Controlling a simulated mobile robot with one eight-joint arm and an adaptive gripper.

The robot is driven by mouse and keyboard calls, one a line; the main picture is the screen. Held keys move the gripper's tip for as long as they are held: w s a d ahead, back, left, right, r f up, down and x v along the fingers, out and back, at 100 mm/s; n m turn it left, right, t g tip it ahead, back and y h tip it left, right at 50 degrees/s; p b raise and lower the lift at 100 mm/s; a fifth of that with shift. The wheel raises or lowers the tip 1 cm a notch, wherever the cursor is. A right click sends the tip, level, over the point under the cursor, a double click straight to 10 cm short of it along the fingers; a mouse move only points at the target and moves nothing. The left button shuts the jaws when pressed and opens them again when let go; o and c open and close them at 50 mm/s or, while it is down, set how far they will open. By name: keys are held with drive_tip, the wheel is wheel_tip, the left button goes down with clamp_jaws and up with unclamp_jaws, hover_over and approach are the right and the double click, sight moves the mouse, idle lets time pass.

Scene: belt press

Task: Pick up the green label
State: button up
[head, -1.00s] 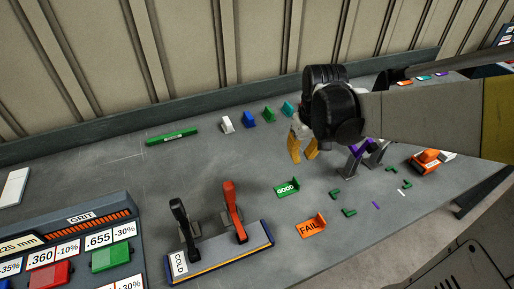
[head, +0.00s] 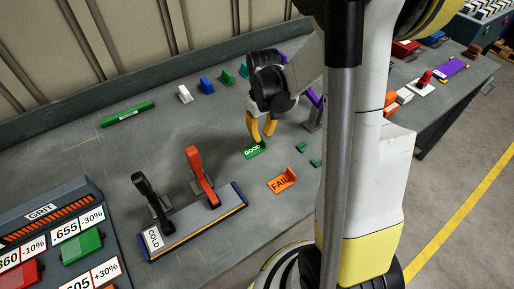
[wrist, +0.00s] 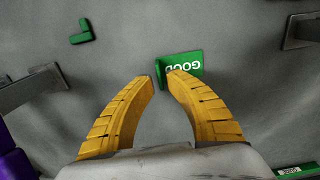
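The green label (head: 255,150), marked GOOD, lies on the grey bench with a small upright tab at one end. In the wrist view the label (wrist: 188,60) sits just past my fingertips, right of the middle of their gap. My gripper (head: 261,138) is open, its two yellow fingers pointing down close above the label.
An orange FAIL label (head: 282,181) lies nearby at lower right. A COLD press with black and red levers (head: 200,175) stands to the left. Small green pieces (head: 315,163) lie to the right. Blue (head: 206,86) and white (head: 184,93) blocks stand behind.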

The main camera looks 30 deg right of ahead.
sight(262, 139)
wheel_tip(262, 139, down, 4)
drive_tip(key=shift+s+r+b, duration=0.1)
drive_tip(key=shift+r+b, duration=0.05)
drive_tip(key=shift+b, duration=0.5)
drive_tip(key=shift+r, duration=0.15)
clamp_jaws()
drive_tip(key=shift+r, duration=0.25)
wheel_tip(262, 139, up, 4)
drive_tip(key=shift+f+p, duration=0.1)
drive_tip(key=shift+p, duration=1.15)
drive_tip(key=s+d+r+p, duration=0.3)
drive_tip(key=s+d+r, duration=0.3)
drive_tip(key=s+d, duration=0.2)
drive_tip(key=shift+s+r+p, duration=0.3)
drive_tip(key=shift+r+p, duration=0.05)
